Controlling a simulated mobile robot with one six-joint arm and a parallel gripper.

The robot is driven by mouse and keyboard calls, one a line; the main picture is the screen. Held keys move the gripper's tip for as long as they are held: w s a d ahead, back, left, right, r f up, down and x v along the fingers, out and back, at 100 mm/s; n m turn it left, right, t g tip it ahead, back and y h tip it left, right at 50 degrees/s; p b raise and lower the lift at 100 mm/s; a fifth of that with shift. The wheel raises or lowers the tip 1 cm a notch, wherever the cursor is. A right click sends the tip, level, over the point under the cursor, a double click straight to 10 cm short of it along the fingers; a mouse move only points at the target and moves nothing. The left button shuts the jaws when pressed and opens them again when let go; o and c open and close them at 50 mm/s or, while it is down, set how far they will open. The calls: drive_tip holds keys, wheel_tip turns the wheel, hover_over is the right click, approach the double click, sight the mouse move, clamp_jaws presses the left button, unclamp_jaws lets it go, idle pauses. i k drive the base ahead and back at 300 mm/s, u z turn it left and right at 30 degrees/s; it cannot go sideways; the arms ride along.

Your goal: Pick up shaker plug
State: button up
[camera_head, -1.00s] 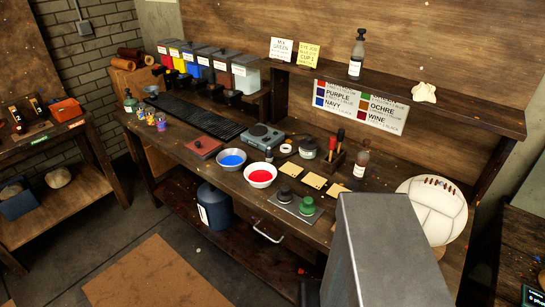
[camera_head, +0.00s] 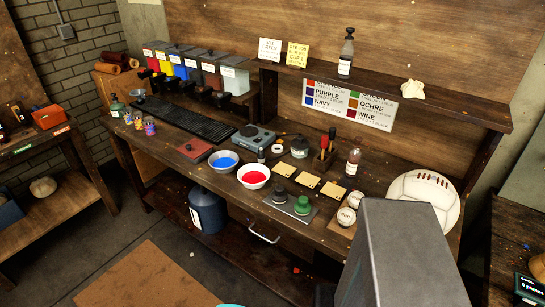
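I cannot tell for sure which item is the shaker plug. A grey metal plate (camera_head: 290,211) near the front edge of the workbench carries a black knob-like piece (camera_head: 280,194) and a green knob-like piece (camera_head: 302,205). Both stand upright and apart from each other. My gripper is not in view. A large grey block at the lower right, which may be part of my own body, hides the bench's front right part.
A handle (camera_head: 263,236) juts below the bench front.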

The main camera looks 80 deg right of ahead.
sight(261, 155)
drive_tip(key=z, duration=1.05)
drive_tip(key=i, duration=1)
drive_tip(key=u, duration=0.1)
